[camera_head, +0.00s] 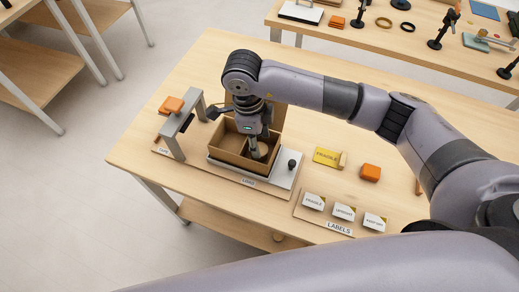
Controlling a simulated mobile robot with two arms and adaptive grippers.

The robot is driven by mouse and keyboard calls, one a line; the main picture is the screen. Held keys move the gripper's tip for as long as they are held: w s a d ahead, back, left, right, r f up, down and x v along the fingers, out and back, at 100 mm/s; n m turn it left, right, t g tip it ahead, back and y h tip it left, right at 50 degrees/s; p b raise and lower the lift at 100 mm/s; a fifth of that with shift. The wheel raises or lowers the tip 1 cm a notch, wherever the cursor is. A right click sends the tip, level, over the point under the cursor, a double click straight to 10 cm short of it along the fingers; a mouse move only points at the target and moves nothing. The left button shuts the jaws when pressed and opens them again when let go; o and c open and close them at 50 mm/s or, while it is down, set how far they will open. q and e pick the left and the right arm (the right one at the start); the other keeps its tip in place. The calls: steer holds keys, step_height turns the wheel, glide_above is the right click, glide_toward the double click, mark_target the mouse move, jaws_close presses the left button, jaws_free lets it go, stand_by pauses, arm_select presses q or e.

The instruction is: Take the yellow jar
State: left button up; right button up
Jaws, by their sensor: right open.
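I cannot make out a yellow jar in this view. My right gripper (260,142) points down over an open cardboard box (232,158), with its fingers reaching into the box. It is open. The fingers and the box walls hide part of the box's inside, and I cannot tell what lies there. The box sits on a grey and white plate (284,174) labelled "LOAD" on the wooden table. My left gripper is not in view.
A grey gate-like frame (171,138) with orange blocks (172,104) stands left of the box. Another table (390,55) with tools stands behind.

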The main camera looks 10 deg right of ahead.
step_height(320, 180, down, 4)
steer(key=shift+d+r+p, duration=0.15)
steer(key=shift+p, duration=0.65)
steer(key=shift+d+f, duration=0.1)
steer(key=shift+f, duration=0.55)
steer(key=shift+c, duration=0.4)
steer(key=c, duration=0.8)
steer(key=shift+r, duration=0.1)
